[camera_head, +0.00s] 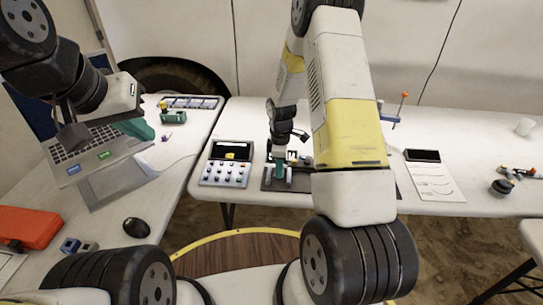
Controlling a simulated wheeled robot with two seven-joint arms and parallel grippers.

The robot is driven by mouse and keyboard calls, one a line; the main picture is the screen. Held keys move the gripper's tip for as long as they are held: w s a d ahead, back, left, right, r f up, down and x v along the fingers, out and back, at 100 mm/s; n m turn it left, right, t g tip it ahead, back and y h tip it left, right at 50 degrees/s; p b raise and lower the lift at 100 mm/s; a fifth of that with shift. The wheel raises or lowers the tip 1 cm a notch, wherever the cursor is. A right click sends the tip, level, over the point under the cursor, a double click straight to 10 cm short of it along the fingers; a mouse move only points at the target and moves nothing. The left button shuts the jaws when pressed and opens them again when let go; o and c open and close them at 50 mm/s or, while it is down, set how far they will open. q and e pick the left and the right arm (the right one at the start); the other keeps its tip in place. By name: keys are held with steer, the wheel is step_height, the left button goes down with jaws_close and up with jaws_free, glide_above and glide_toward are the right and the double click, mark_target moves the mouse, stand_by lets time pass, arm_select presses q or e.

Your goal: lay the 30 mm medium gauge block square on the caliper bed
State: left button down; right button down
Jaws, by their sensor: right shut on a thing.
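My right gripper (280,168) points down over the dark mat (272,186) in the middle of the far table. It is shut on a small block, mostly hidden by the gripper; a pale face with a dark letter mark (292,156) shows beside the fingers. I take it for the gauge block. The caliper bed seems to be the grey fixture (302,161) on this mat, partly covered by my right arm. I cannot tell whether the block touches it. My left gripper (105,132) hangs above the laptop, away from the mat; its opening is unclear.
A panel (225,173) with a dark display and several knobs stands left of the mat. The laptop (95,150), mouse (137,228) and red case (28,226) are on the left table.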

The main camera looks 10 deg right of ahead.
steer(key=shift+f, duration=0.9)
steer(key=c, duration=1.3)
jaws_free()
steer(key=shift+f, duration=0.15)
steer(key=shift+o, duration=0.2)
steer(key=s+r+m+t, duration=0.1)
steer(key=s+r+m, duration=0.25)
steer(key=r, duration=1.15)
steer(key=s+r+m+t, duration=0.2)
steer(key=s+r, duration=0.2)
steer(key=r, duration=1)
steer(key=s+a+r+m+t+y, duration=0.1)
steer(key=s+r+m, duration=0.3)
steer(key=s, duration=0.4)
steer(key=s+a+r+m+t+y, duration=0.1)
steer(key=s+r+m+t, duration=0.1)
steer(key=s+r+m, duration=0.2)
steer(key=s+r, duration=0.2)
steer(key=s, duration=0.2)
steer(key=shift+s+m, duration=0.35)
steer(key=shift+s, duration=0.05)
steer(key=shift+a, duration=0.1)
